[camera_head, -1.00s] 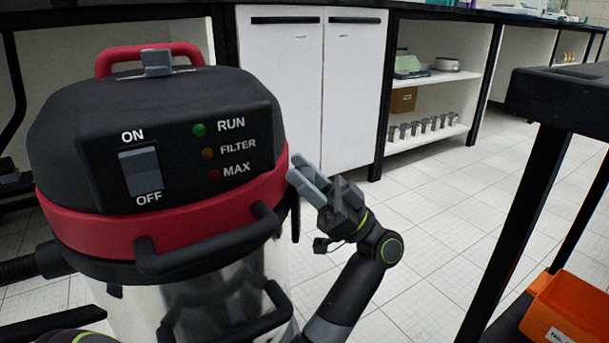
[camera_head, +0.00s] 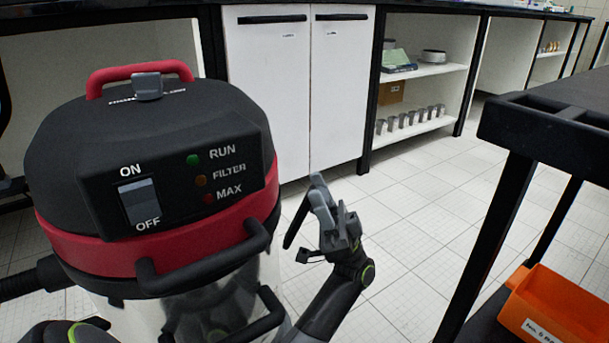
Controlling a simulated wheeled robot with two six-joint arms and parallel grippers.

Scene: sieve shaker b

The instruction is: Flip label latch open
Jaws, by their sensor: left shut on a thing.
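The vacuum has a black head (camera_head: 150,130) with a red band (camera_head: 170,245) over a clear, shiny drum. A thin black latch bar (camera_head: 296,220) stands out from the right side of the red band, tilted, with a visible gap between it and the body. My left gripper (camera_head: 318,193) is at the upper end of this bar, its grey fingers pointing up and shut on it. The fingers partly hide the bar's top. How the bar joins the vacuum is hard to see. My right gripper is not in view.
A black handle (camera_head: 205,262) juts from the vacuum's front, close to my left arm. A black table (camera_head: 545,125) and an orange bin (camera_head: 555,305) stand at right. White cabinets (camera_head: 340,90) and shelves are behind. The tiled floor between is clear.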

